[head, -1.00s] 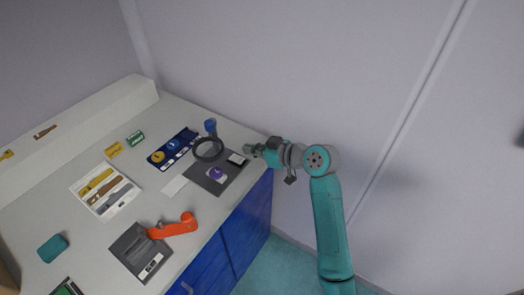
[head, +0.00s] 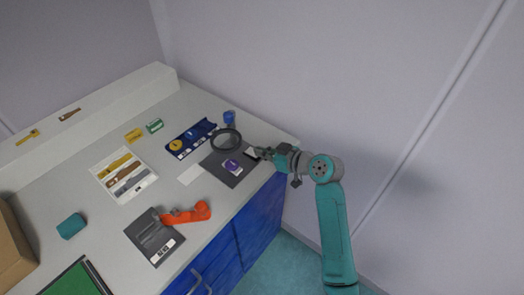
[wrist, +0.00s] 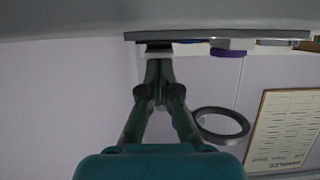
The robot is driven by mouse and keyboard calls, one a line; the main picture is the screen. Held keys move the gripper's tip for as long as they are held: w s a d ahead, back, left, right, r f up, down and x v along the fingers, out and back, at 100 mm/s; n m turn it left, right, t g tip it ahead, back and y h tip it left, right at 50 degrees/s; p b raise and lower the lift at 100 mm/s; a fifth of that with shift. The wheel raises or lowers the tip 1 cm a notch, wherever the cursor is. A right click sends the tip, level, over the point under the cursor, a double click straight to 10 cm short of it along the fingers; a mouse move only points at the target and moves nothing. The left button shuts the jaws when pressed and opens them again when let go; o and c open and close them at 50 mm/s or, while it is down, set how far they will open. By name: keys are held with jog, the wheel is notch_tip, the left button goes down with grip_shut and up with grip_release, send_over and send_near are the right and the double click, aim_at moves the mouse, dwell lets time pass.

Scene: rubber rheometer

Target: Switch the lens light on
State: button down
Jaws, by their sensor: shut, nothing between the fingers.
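The lens is a dark ring (head: 226,140) over a dark grey base plate (head: 221,172) near the bench's right end. It also shows in the wrist view (wrist: 222,126), where the scene appears upside down. A small black and white switch (head: 251,153) sits at the plate's right edge; it shows in the wrist view (wrist: 158,47) too. My gripper (head: 261,153) is shut and empty, right beside the switch. In the wrist view its fingertips (wrist: 159,62) meet or nearly meet the switch; I cannot tell whether they touch. I see no light glowing at the lens.
A purple sample (head: 231,165) lies on the plate. A blue tray (head: 191,137) and a blue cup (head: 229,118) stand behind. A white tray of tools (head: 123,174) and a grey device with an orange handle (head: 187,214) are to the left. A wall rises behind.

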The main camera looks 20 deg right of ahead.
jog(key=shift+s+d+f, duration=0.1)
jog(key=shift+s+f, duration=0.05)
jog(key=shift+f, duration=0.25)
jog(key=shift+r+t, duration=0.1)
jog(key=shift+t, duration=0.2)
jog(key=shift+r, duration=0.8)
jog(key=v, duration=1.1)
jog(key=shift+s+d+r, duration=0.15)
jog(key=shift+s+d, duration=0.15)
